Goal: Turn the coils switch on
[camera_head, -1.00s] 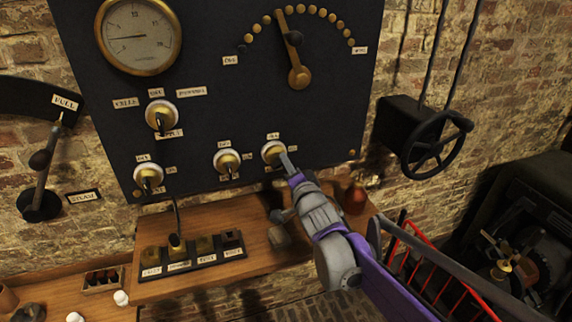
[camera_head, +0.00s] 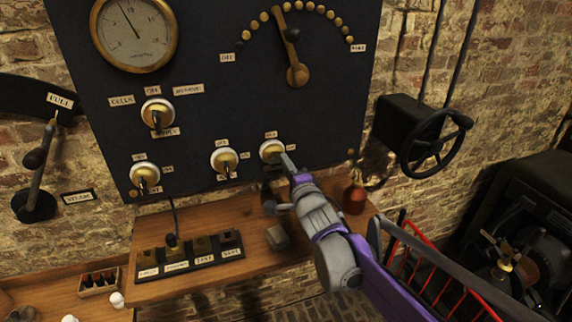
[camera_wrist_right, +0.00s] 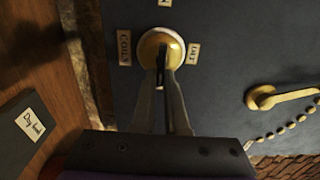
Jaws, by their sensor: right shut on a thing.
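The coils switch (camera_head: 272,151) is the rightmost of the lower round switches on the dark panel, with a brass and white base. In the right wrist view the switch (camera_wrist_right: 150,46) has a label reading COILS at its left and another label at its right. My right gripper (camera_wrist_right: 163,75) is shut on the switch's dark handle, with one finger on either side of it. In the head view the right gripper (camera_head: 288,164) reaches the switch from the lower right, and its fingers partly hide the handle. My left gripper is not in view.
The dark panel (camera_head: 210,105) also carries a gauge (camera_head: 135,32), more switches and a brass lever (camera_head: 292,50). Below is a wooden shelf (camera_head: 200,285) with a labelled tray and a reddish-brown bottle (camera_head: 355,198). A black handwheel (camera_head: 435,145) is at the right.

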